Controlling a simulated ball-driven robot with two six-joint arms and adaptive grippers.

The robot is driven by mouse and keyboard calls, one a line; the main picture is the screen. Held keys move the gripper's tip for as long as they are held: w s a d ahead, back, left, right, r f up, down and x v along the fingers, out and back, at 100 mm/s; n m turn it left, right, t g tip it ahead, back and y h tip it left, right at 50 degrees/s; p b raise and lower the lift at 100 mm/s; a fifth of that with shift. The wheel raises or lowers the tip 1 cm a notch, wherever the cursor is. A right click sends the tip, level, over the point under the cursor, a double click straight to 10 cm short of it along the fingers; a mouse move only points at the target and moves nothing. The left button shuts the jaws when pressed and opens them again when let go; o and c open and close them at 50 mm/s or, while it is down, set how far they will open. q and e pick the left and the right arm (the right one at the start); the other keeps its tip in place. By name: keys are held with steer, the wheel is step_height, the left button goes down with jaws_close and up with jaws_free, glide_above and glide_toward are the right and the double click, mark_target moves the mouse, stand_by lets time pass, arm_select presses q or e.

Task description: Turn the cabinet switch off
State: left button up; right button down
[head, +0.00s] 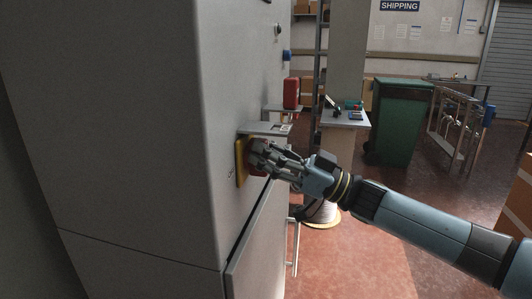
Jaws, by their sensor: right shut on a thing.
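The grey cabinet (150,130) fills the left of the head view. Its switch has a yellow backing plate (240,163) on the cabinet's right-hand face, with a red knob (258,157) on it, mostly hidden by my fingers. My right gripper (260,155) reaches in from the right and is shut on the red knob. The knob's exact angle cannot be read behind the fingers. My left gripper is not in view.
A small grey shelf (264,128) juts from the cabinet just above the gripper. A cabinet door with a handle (296,247) is below. A red box (291,92), a grey pillar (346,60) and a green bin (400,120) stand further back. Red floor is open below my arm.

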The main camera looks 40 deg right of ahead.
steer(key=n+b, duration=0.1)
steer(key=n+g+y+b, duration=0.1)
steer(key=n, duration=0.1)
steer(key=n+g+b, duration=0.1)
steer(key=n, duration=0.1)
steer(key=shift+s+a+f+y, duration=0.15)
steer(key=shift+f+y, duration=0.1)
steer(key=shift+y, duration=0.15)
steer(key=n+g+b, duration=0.1)
steer(key=n+b, duration=0.1)
steer(key=n, duration=0.1)
steer(key=n+g+y+b, duration=0.1)
steer(key=n+g+b, duration=0.1)
steer(key=n, duration=0.2)
steer(key=shift+s+a+f+g, duration=0.15)
steer(key=shift+a+g, duration=0.05)
steer(key=shift+g, duration=0.1)
steer(key=shift+s+a+f+n+g+h+b, duration=0.1)
steer(key=shift+n+g+h+b, duration=0.15)
steer(key=shift+n+g+b, duration=0.9)
steer(key=shift+f+n+t+h+b, duration=0.15)
steer(key=shift+n+b, duration=0.35)
steer(key=shift+n, duration=1.55)
steer(key=shift+s+a+f+n+g+h+b, duration=0.1)
steer(key=shift+n+g+h+b, duration=0.2)
steer(key=shift+n+g+b, duration=0.9)
steer(key=shift+n+t+p, duration=0.3)
steer(key=shift+n+t, duration=0.3)
steer(key=c, duration=1.1)
jaws_free()
